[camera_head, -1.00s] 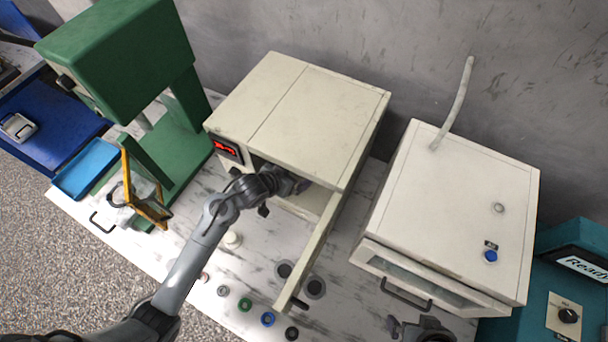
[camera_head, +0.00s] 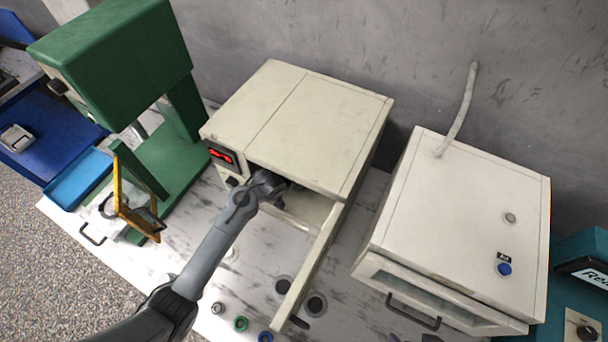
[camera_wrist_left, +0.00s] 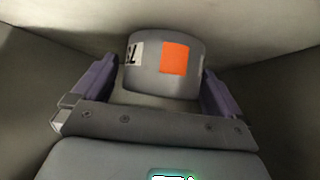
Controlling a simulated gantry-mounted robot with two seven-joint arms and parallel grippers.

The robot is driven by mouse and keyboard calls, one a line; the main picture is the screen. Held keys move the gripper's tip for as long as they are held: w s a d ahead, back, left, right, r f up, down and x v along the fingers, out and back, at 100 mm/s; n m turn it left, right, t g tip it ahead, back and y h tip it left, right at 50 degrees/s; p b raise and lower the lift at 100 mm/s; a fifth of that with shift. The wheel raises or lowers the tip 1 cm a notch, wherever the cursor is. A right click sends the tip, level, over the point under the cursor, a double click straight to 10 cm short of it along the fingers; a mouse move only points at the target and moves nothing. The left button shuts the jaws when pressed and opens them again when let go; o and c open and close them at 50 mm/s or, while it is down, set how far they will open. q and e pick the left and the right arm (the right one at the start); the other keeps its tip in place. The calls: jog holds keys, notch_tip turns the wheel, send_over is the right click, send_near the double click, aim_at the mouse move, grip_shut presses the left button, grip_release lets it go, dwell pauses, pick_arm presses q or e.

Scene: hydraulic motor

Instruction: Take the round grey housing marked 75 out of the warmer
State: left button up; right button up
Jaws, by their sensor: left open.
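The round grey housing (camera_wrist_left: 147,77) shows in the left wrist view, with an orange square and a white label with dark digits, only partly legible, on its side. It stands inside the warmer, the cream box (camera_head: 300,125) with a red display and an open door (camera_head: 311,265). My left gripper (camera_wrist_left: 160,88) is open, with its purple-padded fingers on either side of the housing. A gap shows at the left finger; contact at the right finger is unclear. In the head view the warmer's roof hides the housing and my fingertips. My right gripper is not in view.
A white cabinet (camera_head: 455,220) with a front handle stands to the right of the warmer. A green press (camera_head: 120,65) stands to the left. Small rings, including a green one (camera_head: 241,323), and dark round holes lie on the marbled table in front.

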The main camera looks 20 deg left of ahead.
pick_arm(q)
jog(key=shift+w+f, duration=0.2)
jog(key=shift+c, duration=0.2)
jog(key=c, duration=1.2)
jog(key=shift+r, duration=0.1)
jog(key=shift+c, duration=1)
